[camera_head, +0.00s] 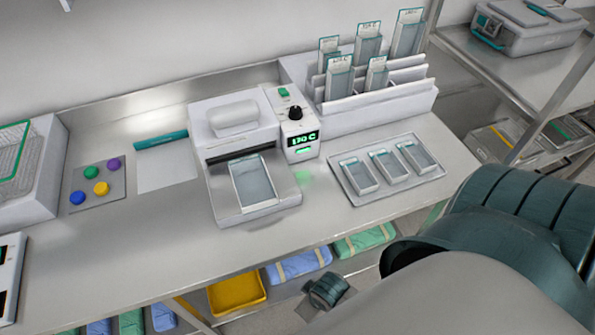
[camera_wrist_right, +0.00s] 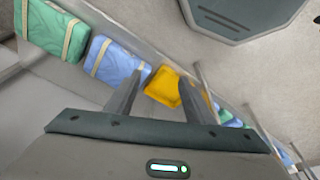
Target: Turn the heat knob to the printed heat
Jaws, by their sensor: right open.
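The heat knob (camera_head: 295,112) is a small black dial on the white control box of the sealer (camera_head: 235,150). Below it, a dark display (camera_head: 302,140) shows green digits that look like 170 C. A clear pouch (camera_head: 254,182) with a pale frame lies on the sealer's front tray. Any heat printed on it cannot be read. My right gripper (camera_wrist_right: 160,78) is open and empty in the right wrist view. Its fingers are over the lower shelf in front of the counter, well away from the knob. My left gripper is not in view.
A rack (camera_head: 385,92) with several labelled pouches stands behind, right of the knob. A tray (camera_head: 390,192) with 3 pouches lies at right. Coloured buttons (camera_head: 97,188) are at left. Wrapped packs (camera_head: 298,265) and a yellow tray (camera_head: 237,293) sit below.

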